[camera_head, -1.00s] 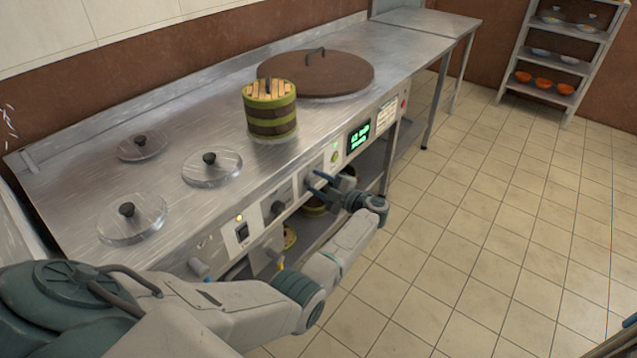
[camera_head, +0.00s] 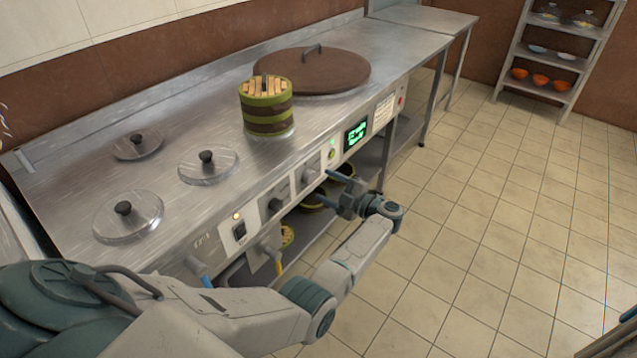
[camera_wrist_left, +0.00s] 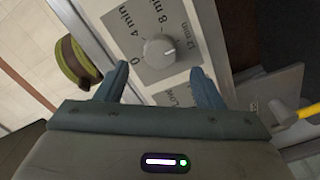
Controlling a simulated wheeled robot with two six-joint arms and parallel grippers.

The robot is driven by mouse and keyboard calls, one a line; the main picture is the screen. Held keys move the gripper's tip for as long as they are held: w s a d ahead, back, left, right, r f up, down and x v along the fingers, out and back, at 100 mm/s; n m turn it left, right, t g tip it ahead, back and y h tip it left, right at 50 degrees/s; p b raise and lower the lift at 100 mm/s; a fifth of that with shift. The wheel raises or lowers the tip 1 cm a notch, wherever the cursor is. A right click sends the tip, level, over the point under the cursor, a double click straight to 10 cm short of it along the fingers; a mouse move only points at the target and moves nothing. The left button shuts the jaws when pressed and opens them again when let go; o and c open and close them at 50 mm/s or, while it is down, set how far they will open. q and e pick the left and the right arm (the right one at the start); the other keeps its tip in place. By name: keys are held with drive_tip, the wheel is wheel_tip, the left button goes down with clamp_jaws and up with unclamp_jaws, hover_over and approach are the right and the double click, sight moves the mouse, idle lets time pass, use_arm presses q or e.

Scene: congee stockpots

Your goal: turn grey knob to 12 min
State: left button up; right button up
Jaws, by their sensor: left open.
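The grey knob (camera_wrist_left: 159,51) sits on a dial plate marked 0, 4, 8 and 12 min in the left wrist view. Its white pointer mark faces right, toward the 12 min label. In the head view, the knob (camera_head: 309,177) is small on the stove's front panel, and its setting cannot be read there. My right gripper is not in view.
A green display (camera_head: 356,134) is right of the knob on the panel. A dark knob (camera_head: 276,203) and a switch (camera_head: 239,231) are to its left. A banded wooden bucket (camera_head: 267,108) and a large brown lid (camera_head: 315,72) are on the steel counter. The tiled floor is clear.

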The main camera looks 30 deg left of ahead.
use_arm(q)
drive_tip(key=d, duration=0.6)
drive_tip(key=shift+s, duration=0.25)
